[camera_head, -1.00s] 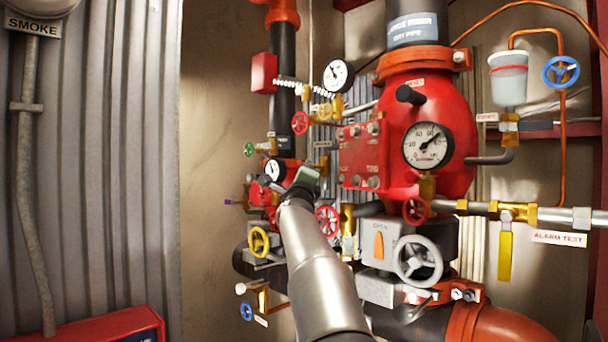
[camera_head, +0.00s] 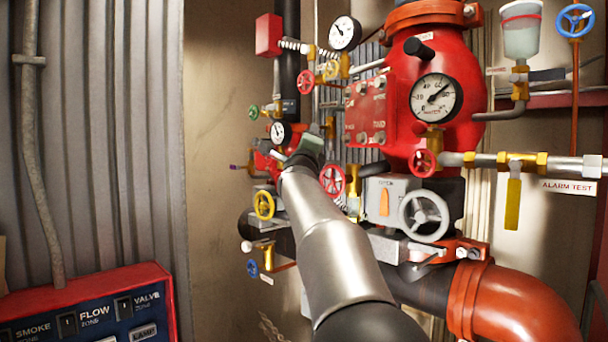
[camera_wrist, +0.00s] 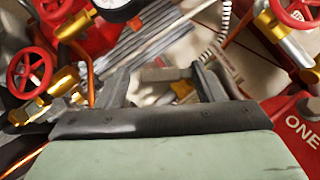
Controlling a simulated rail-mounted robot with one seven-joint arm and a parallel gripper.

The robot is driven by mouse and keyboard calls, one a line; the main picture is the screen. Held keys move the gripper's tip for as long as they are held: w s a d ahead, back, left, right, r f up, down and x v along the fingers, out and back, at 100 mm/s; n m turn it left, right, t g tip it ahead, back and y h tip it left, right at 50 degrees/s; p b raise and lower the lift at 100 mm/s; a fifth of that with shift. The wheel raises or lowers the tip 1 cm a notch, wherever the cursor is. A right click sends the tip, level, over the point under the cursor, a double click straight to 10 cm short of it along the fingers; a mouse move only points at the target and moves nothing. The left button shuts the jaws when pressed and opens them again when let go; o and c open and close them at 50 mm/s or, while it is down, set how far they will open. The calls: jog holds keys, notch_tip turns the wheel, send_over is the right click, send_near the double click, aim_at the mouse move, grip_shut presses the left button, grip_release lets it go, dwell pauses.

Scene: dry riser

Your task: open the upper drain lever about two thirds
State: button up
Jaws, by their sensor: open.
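My gripper (camera_head: 308,148) reaches into the left valve cluster in the head view, its fingertips hidden behind its own body. In the wrist view my gripper (camera_wrist: 162,72) has its two dark fingers apart. A small yellow piece (camera_wrist: 182,88) shows between them, beyond the palm edge; I see no contact with it. It may be part of the upper drain lever, but I cannot tell. No readable drain label shows. A slim upright yellow piece (camera_head: 330,128) stands just right of my gripper in the head view.
A red handwheel (camera_head: 332,180) and yellow handwheel (camera_head: 263,205) crowd my wrist. A grey handwheel (camera_head: 424,215) and large red valve body (camera_head: 400,110) stand right. A yellow lever (camera_head: 513,204) hangs by the alarm test label. A red-framed panel (camera_head: 90,305) is lower left.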

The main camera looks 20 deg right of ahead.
jog(key=b+v, duration=0.5)
jog(key=v, duration=0.7)
jog(key=shift+s+a, duration=0.2)
jog(key=shift+s, duration=0.1)
jog(key=shift+f, duration=0.1)
